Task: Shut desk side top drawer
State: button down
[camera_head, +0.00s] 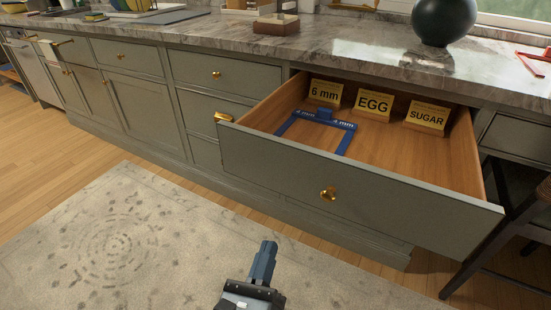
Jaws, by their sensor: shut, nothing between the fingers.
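The top drawer (290,171) at the desk side is pulled far out from under the marble counter. Its front is grey-green with a gold knob (328,194), and its inside is wood. In the drawer lie a blue frame marked 4 mm (318,121) and yellow signs reading 6 mm (325,92), EGG (374,102) and SUGAR (428,116). My gripper (267,246) is at the bottom middle of the head view, in front of the drawer and apart from it. Its fingers are together and hold nothing.
A patterned rug (120,240) covers the floor at the left. Closed cabinets and drawers (130,105) run along the left. A dark wooden chair (515,215) stands right of the drawer. A dark round vase (443,20) sits on the counter (340,50) above.

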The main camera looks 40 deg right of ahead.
jog(key=w+a+r+m+g+p, duration=0.1)
jog(key=w+r+m+g+p, duration=0.3)
jog(key=w+m, duration=0.2)
jog(key=p, duration=0.3)
send_near(282, 173)
jog(key=shift+m, duration=0.3)
jog(key=x, duration=0.7)
jog(key=shift+r, duration=0.15)
jog(key=b+x, duration=0.5)
jog(key=x, duration=0.8)
jog(key=b+x, duration=0.6)
jog(key=x, duration=0.7)
jog(key=b+x, duration=0.5)
jog(key=x, duration=0.8)
jog(key=shift+s+d+f, duration=0.3)
jog(key=shift+d+f, duration=0.1)
jog(key=shift+f, duration=0.1)
jog(key=shift+w+d+b, duration=0.1)
jog(key=shift+d+b, duration=0.2)
jog(key=shift+b, duration=0.05)
jog(key=shift+d+r, duration=0.2)
jog(key=shift+r, duration=0.05)
jog(key=shift+d+r, duration=0.1)
